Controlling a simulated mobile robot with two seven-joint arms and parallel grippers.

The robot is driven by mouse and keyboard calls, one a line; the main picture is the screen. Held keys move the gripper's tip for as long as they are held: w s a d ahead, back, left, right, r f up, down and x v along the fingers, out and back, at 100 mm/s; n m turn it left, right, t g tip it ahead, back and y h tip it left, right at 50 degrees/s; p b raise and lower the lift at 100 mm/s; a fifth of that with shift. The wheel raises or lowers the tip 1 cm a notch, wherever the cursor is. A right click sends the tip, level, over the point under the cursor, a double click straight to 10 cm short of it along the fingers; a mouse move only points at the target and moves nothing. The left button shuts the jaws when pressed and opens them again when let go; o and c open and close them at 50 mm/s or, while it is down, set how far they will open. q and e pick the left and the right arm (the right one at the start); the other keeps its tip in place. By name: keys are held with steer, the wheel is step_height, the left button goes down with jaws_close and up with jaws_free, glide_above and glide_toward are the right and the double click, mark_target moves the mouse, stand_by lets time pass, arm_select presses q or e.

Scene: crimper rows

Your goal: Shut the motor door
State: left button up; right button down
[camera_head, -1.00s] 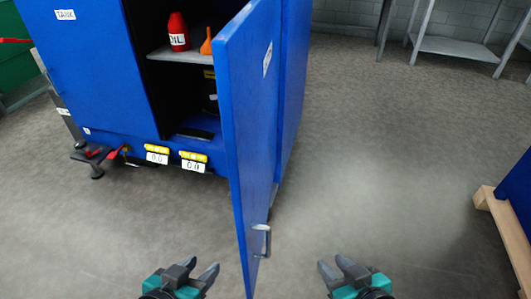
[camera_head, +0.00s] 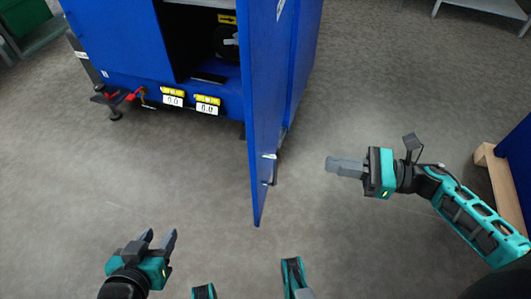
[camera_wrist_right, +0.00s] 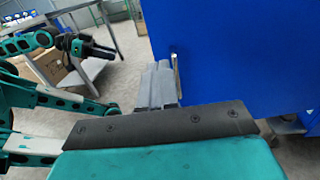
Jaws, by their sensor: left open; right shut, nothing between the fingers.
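The blue motor door (camera_head: 262,95) stands open, swung out from the blue cabinet (camera_head: 125,45), and is seen nearly edge-on. Its metal handle (camera_head: 269,170) is near the door's lower free end. A dark rounded object (camera_head: 226,40) shows in the open compartment. My right gripper (camera_head: 331,165) is shut and empty, to the right of the door and pointing at it, with a gap in the head view. In the right wrist view the shut fingers (camera_wrist_right: 160,84) appear beside the handle (camera_wrist_right: 175,75), against the blue door (camera_wrist_right: 235,55). My left gripper (camera_head: 160,239) is open and empty, low left of the door.
Two yellow-and-white labels (camera_head: 207,104) sit on the cabinet's lower front. A blue object on a wooden pallet (camera_head: 492,165) stands at the right edge, near my right arm. A grey bench (camera_head: 490,10) is at the back right. The floor around the door is clear.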

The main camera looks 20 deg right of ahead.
mark_target(258, 153)
steer(key=x, duration=1.3)
steer(key=shift+a, duration=0.45)
steer(key=shift+a, duration=0.15)
